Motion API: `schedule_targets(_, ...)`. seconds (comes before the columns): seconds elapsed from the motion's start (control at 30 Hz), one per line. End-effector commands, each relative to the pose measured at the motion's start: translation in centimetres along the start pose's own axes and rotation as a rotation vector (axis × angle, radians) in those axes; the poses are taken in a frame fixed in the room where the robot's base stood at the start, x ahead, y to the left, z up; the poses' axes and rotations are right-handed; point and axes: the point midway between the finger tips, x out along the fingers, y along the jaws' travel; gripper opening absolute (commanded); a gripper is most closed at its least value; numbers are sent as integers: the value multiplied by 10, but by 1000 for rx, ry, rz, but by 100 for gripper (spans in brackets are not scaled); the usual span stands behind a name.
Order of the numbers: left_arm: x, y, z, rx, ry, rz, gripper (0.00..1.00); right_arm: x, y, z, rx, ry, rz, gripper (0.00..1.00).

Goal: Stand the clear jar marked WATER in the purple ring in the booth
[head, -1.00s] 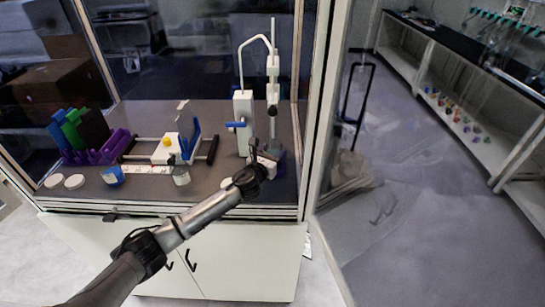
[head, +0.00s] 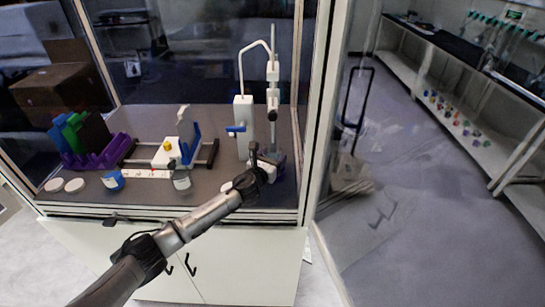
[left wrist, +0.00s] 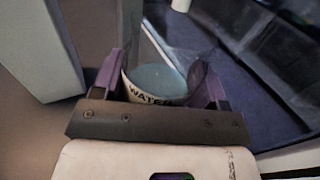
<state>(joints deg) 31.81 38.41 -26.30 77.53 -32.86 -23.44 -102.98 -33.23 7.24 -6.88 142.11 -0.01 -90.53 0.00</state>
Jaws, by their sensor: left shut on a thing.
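The clear jar marked WATER (left wrist: 155,82) shows in the left wrist view, with pale blue content and dark lettering facing me. My left gripper (left wrist: 160,88) is shut on it, one purple-edged finger on each side. In the head view my left gripper (head: 262,172) is inside the booth's front right part, near the foot of the white stand (head: 243,128). There its wrist mostly hides the jar. I cannot make out the purple ring clearly; a small bluish-purple patch shows just behind the gripper. Whether the jar touches the surface cannot be told. My right gripper is not in view.
The booth floor (head: 215,185) also holds another small jar (head: 181,180), a blue-sided tub (head: 113,180), white discs (head: 75,185), a purple rack (head: 100,158) and a white device with a yellow knob (head: 167,150). A frame post (head: 318,110) stands close right of my gripper.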

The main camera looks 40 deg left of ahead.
Motion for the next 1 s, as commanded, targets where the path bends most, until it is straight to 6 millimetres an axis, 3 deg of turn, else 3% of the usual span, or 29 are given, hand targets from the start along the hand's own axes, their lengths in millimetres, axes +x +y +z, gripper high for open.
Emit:
schedule_targets(0.53,0,0,-1,0,-1,0,36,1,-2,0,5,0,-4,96)
schedule_targets(1.0,0,0,-13,0,-1,0,36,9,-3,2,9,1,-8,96)
